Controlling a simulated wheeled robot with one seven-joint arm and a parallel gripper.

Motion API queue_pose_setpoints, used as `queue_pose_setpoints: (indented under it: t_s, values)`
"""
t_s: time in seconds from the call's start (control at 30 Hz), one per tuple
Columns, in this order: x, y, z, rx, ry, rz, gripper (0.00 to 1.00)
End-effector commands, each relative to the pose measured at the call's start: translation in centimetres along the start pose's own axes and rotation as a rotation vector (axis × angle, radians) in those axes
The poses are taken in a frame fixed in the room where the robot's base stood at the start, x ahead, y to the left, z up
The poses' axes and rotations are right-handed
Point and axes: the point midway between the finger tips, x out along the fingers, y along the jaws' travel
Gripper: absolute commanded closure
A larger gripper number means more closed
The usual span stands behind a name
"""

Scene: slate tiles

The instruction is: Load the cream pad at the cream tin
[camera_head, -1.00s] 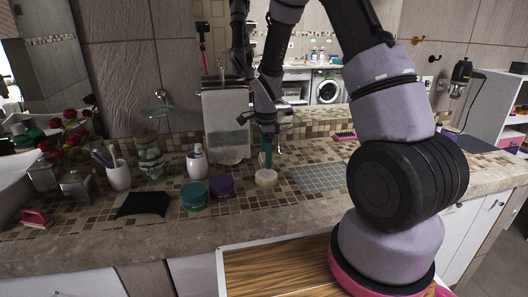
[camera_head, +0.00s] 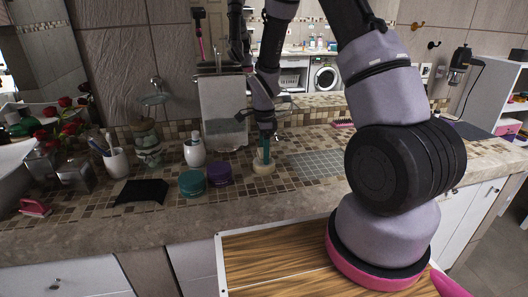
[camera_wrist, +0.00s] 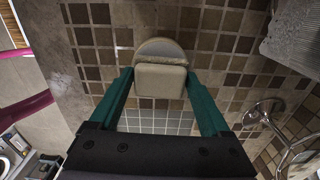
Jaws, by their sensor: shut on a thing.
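The round cream tin (camera_head: 263,169) stands on the tiled counter, right of the purple tin. It also shows in the wrist view (camera_wrist: 160,46), partly covered by the cream pad. The cream pad (camera_wrist: 160,81) is a rounded block held between the teal fingers of my gripper (camera_wrist: 160,77). My gripper (camera_head: 264,155) points down at the cream tin in the head view, fingertips at about its rim. The pad overlaps the tin's near part in the wrist view; I cannot tell whether they touch.
A teal tin (camera_head: 192,184) and a purple tin (camera_head: 219,174) stand close on the left. A black folded thing (camera_head: 141,192), a white dispenser (camera_head: 194,152) and a brush cup (camera_head: 116,162) are farther left. A grey grid mat (camera_head: 318,165) lies to the right.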

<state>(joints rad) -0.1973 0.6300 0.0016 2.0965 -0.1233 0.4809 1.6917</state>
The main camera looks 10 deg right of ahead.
Motion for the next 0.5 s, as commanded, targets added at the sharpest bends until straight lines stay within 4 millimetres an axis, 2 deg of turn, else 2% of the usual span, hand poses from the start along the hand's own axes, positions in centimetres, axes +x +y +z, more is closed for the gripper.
queue_pose_setpoints:
  t_s: [0.5]
  values:
    - [0.34, -0.02, 0.02, 0.000, 0.000, 0.000, 0.63]
